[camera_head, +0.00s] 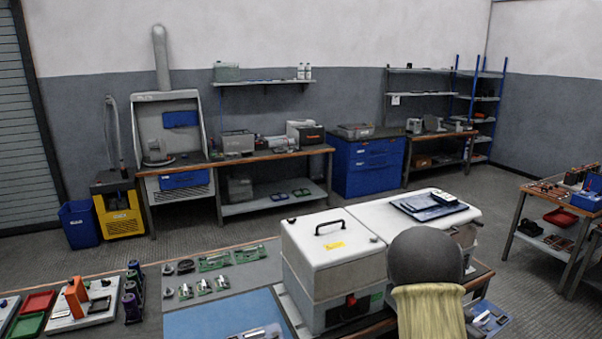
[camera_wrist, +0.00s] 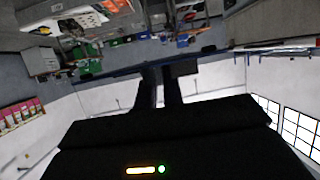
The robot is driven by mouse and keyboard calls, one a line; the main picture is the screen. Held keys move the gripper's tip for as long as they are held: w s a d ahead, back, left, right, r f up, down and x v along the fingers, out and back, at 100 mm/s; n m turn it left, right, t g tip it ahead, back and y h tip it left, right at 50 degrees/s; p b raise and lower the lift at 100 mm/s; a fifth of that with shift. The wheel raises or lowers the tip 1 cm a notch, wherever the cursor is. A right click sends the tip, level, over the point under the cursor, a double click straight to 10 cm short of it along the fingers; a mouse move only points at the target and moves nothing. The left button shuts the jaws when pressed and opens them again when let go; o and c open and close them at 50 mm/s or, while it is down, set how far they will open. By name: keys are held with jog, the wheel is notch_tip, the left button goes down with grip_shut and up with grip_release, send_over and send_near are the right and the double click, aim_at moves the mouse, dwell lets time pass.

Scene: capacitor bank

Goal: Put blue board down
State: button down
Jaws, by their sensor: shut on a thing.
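In the wrist view my gripper (camera_wrist: 161,72) is shut on a thin blue board (camera_wrist: 118,71), seen almost edge-on across the fingertips. The board appears held clear of any surface; the view is upside down, with the room behind it. Neither the fingertips nor the held board can be made out in the head view, where my arm hides part of the bench at the lower right.
A white box-shaped machine (camera_head: 333,246) with a handle stands on the bench beside my arm. Flat dark-blue items (camera_head: 428,208) lie on a white top behind it. A blue mat (camera_head: 205,318), green circuit boards (camera_head: 214,262) and small metal parts occupy the bench left of it.

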jog(key=a+f+n+t+y, duration=0.3)
jog(key=a+f+n+y, duration=0.3)
jog(key=a, duration=0.8)
jog(key=a+f+n+t+y, duration=0.4)
jog(key=a+f, duration=0.6)
jog(key=a, duration=0.5)
jog(key=shift+s+f+n+y, duration=0.3)
jog(key=shift+f+n+y, duration=0.1)
jog(key=shift+n+y, duration=0.7)
jog(key=shift+s+f, duration=0.1)
jog(key=s+f, duration=0.4)
jog(key=f, duration=0.1)
jog(key=shift+f, duration=0.15)
